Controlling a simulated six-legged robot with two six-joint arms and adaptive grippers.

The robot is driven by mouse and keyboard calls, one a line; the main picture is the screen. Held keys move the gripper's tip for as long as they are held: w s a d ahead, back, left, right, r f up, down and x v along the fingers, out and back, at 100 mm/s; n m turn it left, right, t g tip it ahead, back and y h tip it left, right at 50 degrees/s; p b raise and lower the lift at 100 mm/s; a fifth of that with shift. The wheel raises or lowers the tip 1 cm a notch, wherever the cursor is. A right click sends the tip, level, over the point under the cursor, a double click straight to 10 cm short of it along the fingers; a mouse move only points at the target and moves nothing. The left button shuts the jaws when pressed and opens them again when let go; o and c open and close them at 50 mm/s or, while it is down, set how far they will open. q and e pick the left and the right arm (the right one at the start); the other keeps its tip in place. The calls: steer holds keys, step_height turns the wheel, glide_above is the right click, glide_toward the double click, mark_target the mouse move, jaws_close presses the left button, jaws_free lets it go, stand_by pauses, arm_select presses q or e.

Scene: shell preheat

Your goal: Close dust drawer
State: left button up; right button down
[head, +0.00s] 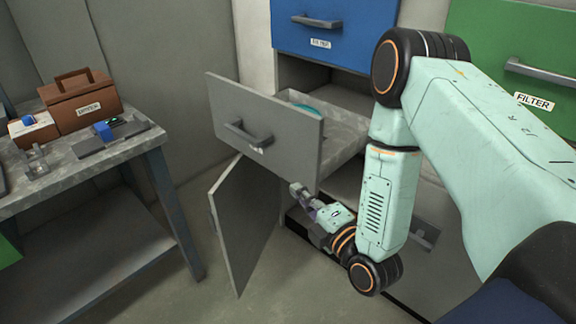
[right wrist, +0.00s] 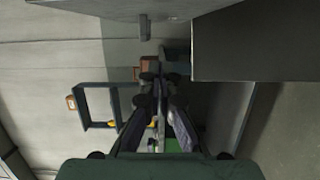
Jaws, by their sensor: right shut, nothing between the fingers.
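A grey drawer (head: 262,130) is pulled well out of the cabinet in the head view. Its front has a dark bar handle (head: 248,134) and a small label too small to read. A teal item (head: 305,108) shows partly inside it. My right gripper (head: 298,192) is shut and empty, below the drawer and just right of an open grey door (head: 245,222). I cannot tell whether it touches either. In the right wrist view the closed fingers (right wrist: 160,92) show in the middle, with a large grey surface above them. My left gripper is out of view.
The grey door hangs open below the drawer. A blue drawer (head: 335,30) above is closed, and a green front (head: 520,60) labelled FILTER is at the right. A table (head: 85,165) with a brown toolbox (head: 82,103) stands at the left. Bare floor lies between table and door.

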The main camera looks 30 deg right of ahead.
mark_target(287, 161)
steer(key=w+b, duration=0.1)
steer(key=w, duration=0.2)
steer(key=w+b, duration=0.1)
steer(key=w, duration=0.3)
steer(key=w+d+b, duration=0.1)
steer(key=w, duration=0.2)
steer(key=shift+w+d+r, duration=0.1)
steer(key=shift+w+r, duration=0.05)
steer(key=shift+w, duration=0.25)
steer(key=shift+w+d, duration=0.15)
steer(key=shift+d, duration=0.2)
steer(key=shift+w+r, duration=0.1)
steer(key=shift+d, duration=0.2)
